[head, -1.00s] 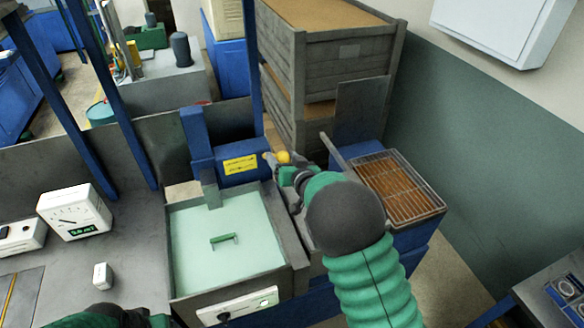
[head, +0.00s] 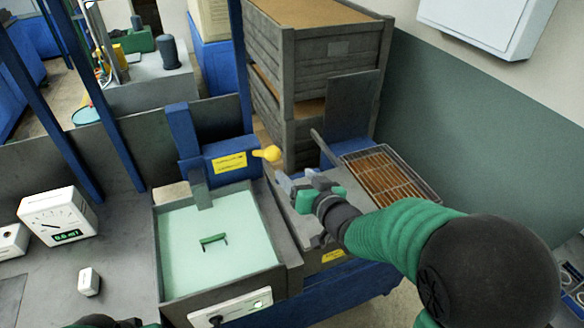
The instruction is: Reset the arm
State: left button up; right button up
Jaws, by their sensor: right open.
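My right arm comes in from the lower right in the head view. Its right gripper (head: 282,184) is open and empty. It is below and a little right of the yellow knob (head: 270,153), apart from it. The knob sticks out of the right side of the blue machine block (head: 222,160) with a yellow label. Only a dark and green piece of my left arm shows at the bottom left edge; its gripper is out of view.
A pale green basin (head: 175,270) with a small green handle (head: 213,240) stands left of my right gripper. A wire basket (head: 392,178) sits to the right. Stacked grey crates (head: 335,60) stand behind. A white gauge (head: 57,214) is on the bench at left.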

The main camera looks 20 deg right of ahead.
jog(key=s+a+f+n+g+h+b, duration=0.1)
jog(key=s+f+n+g+b, duration=0.1)
jog(key=s+f+g, duration=1)
jog(key=s+f, duration=0.7)
jog(key=s, duration=0.3)
jog(key=shift+a+h+b, duration=0.2)
jog(key=shift+h+b, duration=0.2)
